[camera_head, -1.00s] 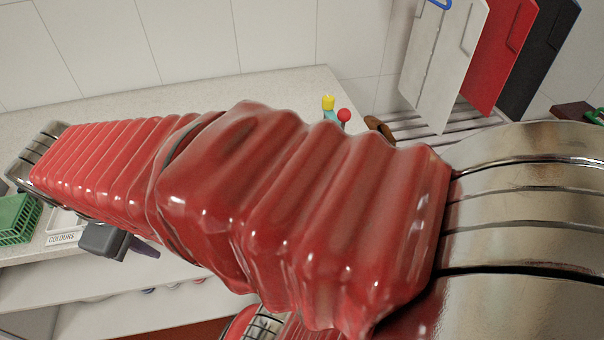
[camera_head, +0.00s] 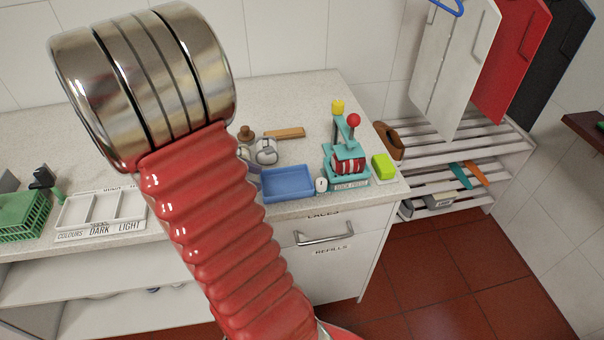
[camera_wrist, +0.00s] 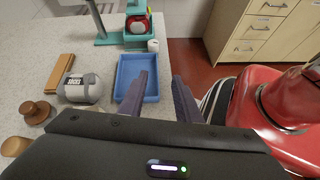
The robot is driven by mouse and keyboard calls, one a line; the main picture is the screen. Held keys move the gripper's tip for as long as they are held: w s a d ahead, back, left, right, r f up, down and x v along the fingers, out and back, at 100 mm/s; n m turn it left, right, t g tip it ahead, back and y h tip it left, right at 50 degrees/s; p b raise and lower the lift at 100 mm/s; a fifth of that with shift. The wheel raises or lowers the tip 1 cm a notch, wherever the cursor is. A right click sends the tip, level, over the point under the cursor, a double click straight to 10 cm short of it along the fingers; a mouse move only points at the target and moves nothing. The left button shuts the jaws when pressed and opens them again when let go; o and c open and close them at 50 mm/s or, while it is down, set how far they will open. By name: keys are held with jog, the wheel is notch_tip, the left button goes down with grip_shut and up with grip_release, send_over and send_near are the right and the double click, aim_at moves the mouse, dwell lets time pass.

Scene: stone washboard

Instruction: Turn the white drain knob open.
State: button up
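I cannot make out a white drain knob for sure in either view. A small white rounded piece (camera_head: 321,185) stands at the counter's front, between the blue tray and the teal press; it also shows in the wrist view (camera_wrist: 153,45). I cannot tell whether it is a knob. My gripper (camera_wrist: 162,78) is open and empty in the wrist view, its two dark fingers apart. The left finger overlaps the blue tray (camera_wrist: 128,70) in the picture; the right finger is against the red floor.
The teal press (camera_head: 346,170) stands at the counter's right end, beside a yellow-green block (camera_head: 384,167). A white sorting tray (camera_head: 75,215) and green basket (camera_head: 18,215) lie left. A grey-white jar (camera_wrist: 84,88) is left of the tray. Boards (camera_head: 455,65) hang right above slatted shelves.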

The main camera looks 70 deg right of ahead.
aim_at(321, 181)
jog(key=d, duration=0.1)
jog(key=s+d+g, duration=0.1)
jog(key=d+g, duration=0.1)
jog(key=d, duration=0.1)
jog(key=shift+s+f+n, duration=0.3)
jog(key=shift+f, duration=0.1)
jog(key=shift+s, duration=0.1)
jog(key=x, duration=1.3)
jog(key=shift+s+d, duration=0.15)
jog(key=shift+s, duration=0.15)
jog(key=shift+c, duration=0.2)
grip_shut()
